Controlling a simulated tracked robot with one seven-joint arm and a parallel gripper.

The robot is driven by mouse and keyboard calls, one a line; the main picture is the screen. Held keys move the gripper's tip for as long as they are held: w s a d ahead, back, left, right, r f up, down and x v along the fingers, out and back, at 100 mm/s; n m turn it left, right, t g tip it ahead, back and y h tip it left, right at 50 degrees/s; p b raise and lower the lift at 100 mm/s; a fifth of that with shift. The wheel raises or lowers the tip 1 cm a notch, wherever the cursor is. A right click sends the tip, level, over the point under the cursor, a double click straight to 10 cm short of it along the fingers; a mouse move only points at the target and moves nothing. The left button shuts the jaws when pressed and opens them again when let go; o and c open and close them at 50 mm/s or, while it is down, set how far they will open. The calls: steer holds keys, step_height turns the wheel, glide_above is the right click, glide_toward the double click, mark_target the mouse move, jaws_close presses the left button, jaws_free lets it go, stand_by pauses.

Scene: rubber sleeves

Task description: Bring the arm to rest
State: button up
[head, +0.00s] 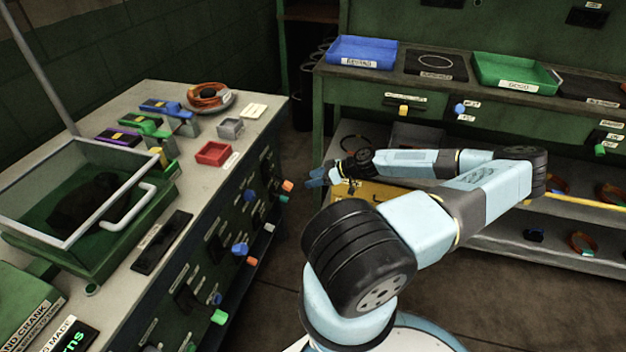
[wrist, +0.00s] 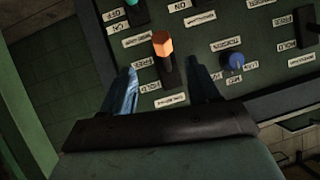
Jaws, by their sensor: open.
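My arm reaches from my base in the lower middle of the head view out to the right and folds back left. My gripper (head: 318,177) is at its end, in the gap between the left bench and the back bench. In the wrist view my gripper (wrist: 165,95) shows two blue fingers spread apart with nothing between them. Beyond the fingertips is a dark panel with an orange-tipped lever (wrist: 163,45) and a blue knob (wrist: 232,62). I cannot tell how far the fingertips are from the panel.
The left bench (head: 190,215) has levers and knobs jutting from its front. On it are a clear-lidded box (head: 60,245) and a red tray (head: 213,153). The back bench carries a blue tray (head: 361,52) and a green tray (head: 515,72). Floor shows between the benches.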

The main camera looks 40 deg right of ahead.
stand_by(0.7)
steer(key=s+a+r+n+g+h, duration=0.1)
steer(key=s+a+r+g, duration=0.15)
steer(key=a+g, duration=0.3)
steer(key=s+a+r+m+g+h, duration=0.1)
steer(key=s+a+r+h, duration=0.15)
steer(key=r, duration=0.75)
steer(key=s+a+r+m+g+h, duration=0.1)
steer(key=a+r+m+h, duration=0.2)
steer(key=r, duration=0.7)
steer(key=s+a+r+g+h, duration=0.1)
steer(key=s+a+r+h, duration=0.2)
steer(key=r, duration=0.8)
steer(key=s+a+r+m+t, duration=0.2)
steer(key=s+a+r, duration=0.4)
steer(key=r, duration=0.3)
steer(key=s+a+r+m+t, duration=0.2)
steer(key=s+a+r, duration=0.4)
steer(key=s+r, duration=0.3)
steer(key=shift+t, duration=0.75)
